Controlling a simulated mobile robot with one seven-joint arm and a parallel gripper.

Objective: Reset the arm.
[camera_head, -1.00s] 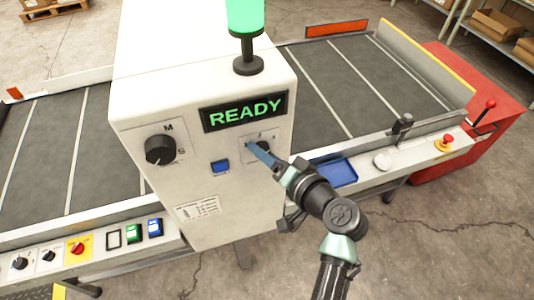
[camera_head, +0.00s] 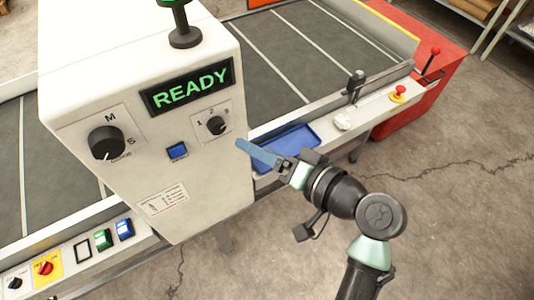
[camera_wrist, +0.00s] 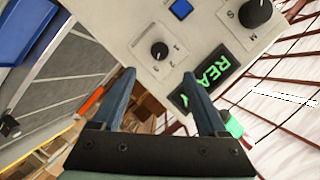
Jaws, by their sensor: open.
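My gripper (camera_head: 243,147) is at the right of the white control cabinet, apart from the small 1-2-3 knob (camera_head: 216,125) on its front. In the wrist view my gripper (camera_wrist: 165,75) shows two blue fingers spread apart with nothing between them. The 1-2-3 knob (camera_wrist: 159,50) shows beyond the fingertips in that view. The arm is bent, reaching in from the lower right in the head view.
The cabinet has a larger M/S knob (camera_head: 106,143), a blue button (camera_head: 177,150) and a green READY display (camera_head: 187,87). A blue tray (camera_head: 287,147) lies on the conveyor edge near my gripper. A red emergency button (camera_head: 399,91) is further right. Floor at right is open.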

